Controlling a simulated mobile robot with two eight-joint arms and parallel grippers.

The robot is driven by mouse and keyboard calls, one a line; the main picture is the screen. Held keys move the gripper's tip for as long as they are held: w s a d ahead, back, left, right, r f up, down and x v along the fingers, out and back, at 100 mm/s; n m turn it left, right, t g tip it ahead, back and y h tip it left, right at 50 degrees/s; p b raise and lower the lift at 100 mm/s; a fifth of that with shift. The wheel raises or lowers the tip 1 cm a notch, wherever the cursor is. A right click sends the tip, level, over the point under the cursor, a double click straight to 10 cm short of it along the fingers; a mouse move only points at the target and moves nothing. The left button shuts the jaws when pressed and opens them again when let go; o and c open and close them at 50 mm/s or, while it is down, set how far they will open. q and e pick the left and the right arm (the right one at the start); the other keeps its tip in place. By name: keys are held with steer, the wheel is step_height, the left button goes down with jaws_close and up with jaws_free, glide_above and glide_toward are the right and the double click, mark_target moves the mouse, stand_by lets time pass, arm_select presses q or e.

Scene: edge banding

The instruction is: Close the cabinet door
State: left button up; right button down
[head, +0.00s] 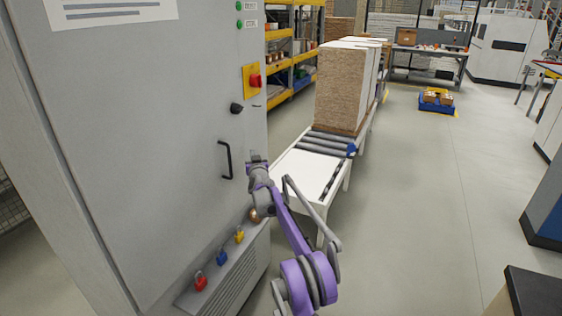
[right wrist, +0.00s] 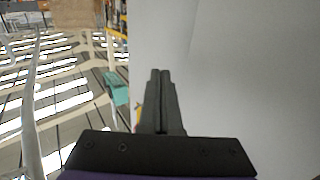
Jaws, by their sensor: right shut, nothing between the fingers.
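The grey cabinet door (head: 150,140) fills the left of the head view. It looks flush with the cabinet, with no clear gap that I can see. Its black handle (head: 225,160) stands upright near the right edge. My right gripper (head: 256,158) is just right of the handle, by the cabinet's right edge; I cannot tell whether it touches. In the right wrist view its fingers (right wrist: 160,88) are together and empty, beside a plain light grey surface (right wrist: 235,70). My left gripper is not in view.
The cabinet front has a red stop button (head: 255,81), a black knob (head: 236,108) and red, blue and yellow padlocks (head: 221,257) low down. A roller conveyor (head: 325,143) with stacked boards (head: 342,85) stands behind my right arm.

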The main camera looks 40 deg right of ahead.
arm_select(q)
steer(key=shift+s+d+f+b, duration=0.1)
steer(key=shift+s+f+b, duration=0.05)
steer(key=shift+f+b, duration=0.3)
arm_select(e)
steer(key=s+d, duration=0.4)
steer(key=s, duration=0.5)
steer(key=shift+s+d, duration=0.25)
steer(key=shift+d, duration=0.05)
